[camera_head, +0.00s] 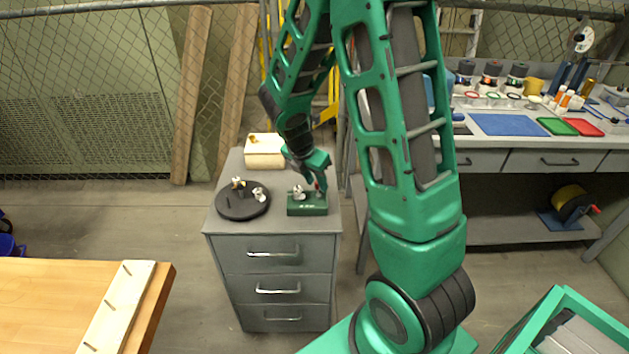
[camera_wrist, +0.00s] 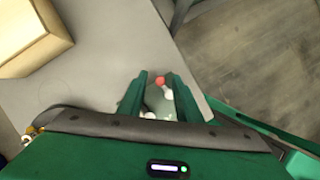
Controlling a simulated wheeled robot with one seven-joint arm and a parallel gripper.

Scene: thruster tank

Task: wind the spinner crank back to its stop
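The spinner is a small green box (camera_head: 308,208) on top of the grey drawer cabinet, with a white metal part (camera_head: 298,192) on its upper face. Its crank has a red knob (camera_head: 318,186), which also shows in the wrist view (camera_wrist: 160,79). My gripper (camera_head: 316,182) is over the right side of the box, pointing down. In the wrist view, the two green fingers of my gripper (camera_wrist: 159,88) stand apart, with the red knob between their tips and gaps beside it. The crank's lower part is partly hidden by the fingers.
A round black plate (camera_head: 235,208) with small fittings lies left of the spinner. A pale wooden block (camera_head: 264,160) sits behind, also on the cabinet (camera_head: 271,228). A workbench with mats and jars (camera_head: 508,124) stands at right. A wooden table (camera_head: 40,305) is at front left.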

